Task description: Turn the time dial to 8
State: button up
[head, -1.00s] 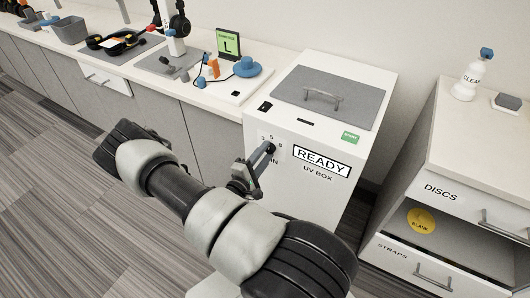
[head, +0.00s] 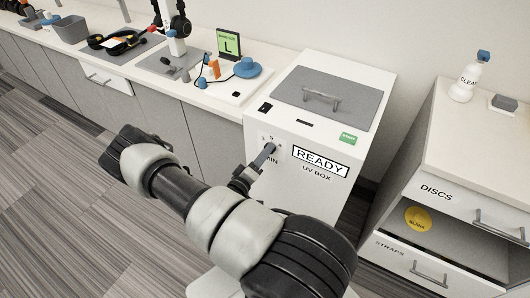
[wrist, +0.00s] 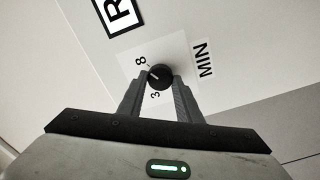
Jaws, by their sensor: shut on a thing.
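The black time dial (wrist: 160,77) sits on the white front of the UV box (head: 312,205). In the wrist view the printed 8 (wrist: 140,61) is to its upper left and the 3 (wrist: 155,96) is below it. A light mark on the dial points up-left, toward the 8 side; I cannot tell if it lines up exactly. My gripper (wrist: 159,84) is shut on the dial, one finger on each side. The 5 (head: 271,138) shows in the head view and is hidden in the wrist view. My gripper hides the dial in the head view.
The box has a READY display (head: 321,161), a green START button (head: 348,138) and a lid with a handle (head: 321,97). A counter with headset parts stands at the left. A drawer cabinet (head: 480,130) stands at the right.

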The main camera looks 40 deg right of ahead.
jog(key=shift+m, duration=0.3)
jog(key=o, duration=1)
jog(key=shift+o, duration=0.2)
jog(key=shift+a, duration=0.1)
jog(key=p+v, duration=0.1)
jog(key=v, duration=1.6)
jog(key=shift+s+a, duration=0.15)
